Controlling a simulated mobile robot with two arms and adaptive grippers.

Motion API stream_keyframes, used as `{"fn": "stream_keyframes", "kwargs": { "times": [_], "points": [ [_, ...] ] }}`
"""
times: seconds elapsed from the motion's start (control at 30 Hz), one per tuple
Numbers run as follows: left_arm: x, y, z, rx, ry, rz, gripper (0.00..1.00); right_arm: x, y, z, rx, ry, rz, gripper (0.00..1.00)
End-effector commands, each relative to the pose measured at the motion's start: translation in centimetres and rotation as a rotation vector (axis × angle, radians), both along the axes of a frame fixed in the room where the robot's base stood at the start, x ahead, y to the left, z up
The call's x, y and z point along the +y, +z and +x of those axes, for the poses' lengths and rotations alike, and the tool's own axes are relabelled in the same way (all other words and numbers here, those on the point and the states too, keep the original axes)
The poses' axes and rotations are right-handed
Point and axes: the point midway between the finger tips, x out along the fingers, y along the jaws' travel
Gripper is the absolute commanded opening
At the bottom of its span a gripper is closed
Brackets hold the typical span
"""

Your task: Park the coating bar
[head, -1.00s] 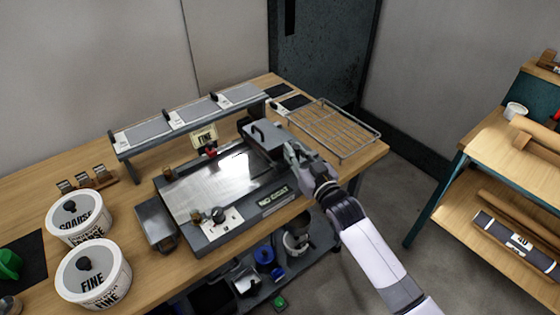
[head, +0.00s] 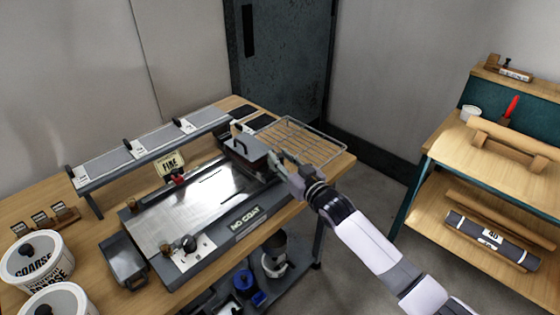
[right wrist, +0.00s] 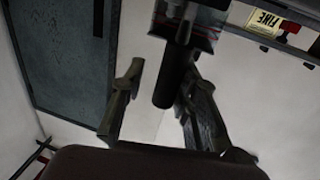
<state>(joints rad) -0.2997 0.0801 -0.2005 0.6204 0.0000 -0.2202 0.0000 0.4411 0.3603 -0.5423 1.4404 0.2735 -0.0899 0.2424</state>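The coating bar appears to be the grey block with a black top handle (head: 245,150); it sits at the right end of the flat coater (head: 205,195), which has a shiny metal bed and a "NO COAT" label. My right gripper (head: 279,165) is at the block's right side. In the right wrist view my right gripper (right wrist: 160,100) has its two fingers apart, with a dark cylindrical grip (right wrist: 173,80) between or just beyond them. A gap shows beside the left finger. Whether the right finger touches the grip cannot be told. My left gripper is not in view.
A raised rack (head: 150,150) with grey panels stands behind the coater. A "FINE" sign (head: 170,166) stands between them. A wire rack (head: 300,143) lies at the table's right end. A metal tray (head: 123,262) and tubs (head: 38,258) are at left. A shelf unit (head: 480,160) stands right.

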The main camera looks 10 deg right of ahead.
Motion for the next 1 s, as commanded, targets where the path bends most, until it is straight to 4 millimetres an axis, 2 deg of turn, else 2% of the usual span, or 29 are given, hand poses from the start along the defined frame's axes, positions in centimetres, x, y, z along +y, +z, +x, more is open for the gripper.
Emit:
{"fn": "stream_keyframes", "kwargs": {
  "times": [0.13,0.4,0.53,0.67,1.0],
  "points": [
    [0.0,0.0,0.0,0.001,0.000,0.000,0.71,0.1,-0.1,0.0,0.001,0.001,0.000,0.38],
    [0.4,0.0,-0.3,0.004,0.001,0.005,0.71,0.2,-0.2,-0.2,0.002,0.003,0.000,0.38],
    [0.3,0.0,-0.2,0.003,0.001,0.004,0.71,-0.2,-0.3,-0.9,0.003,0.003,0.000,0.38],
    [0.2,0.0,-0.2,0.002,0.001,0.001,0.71,-1.0,-0.3,-2.8,0.004,0.003,-0.001,0.38],
    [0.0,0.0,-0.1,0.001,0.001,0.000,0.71,-4.0,-0.2,-9.1,0.004,0.002,-0.002,0.38]
  ]
}}
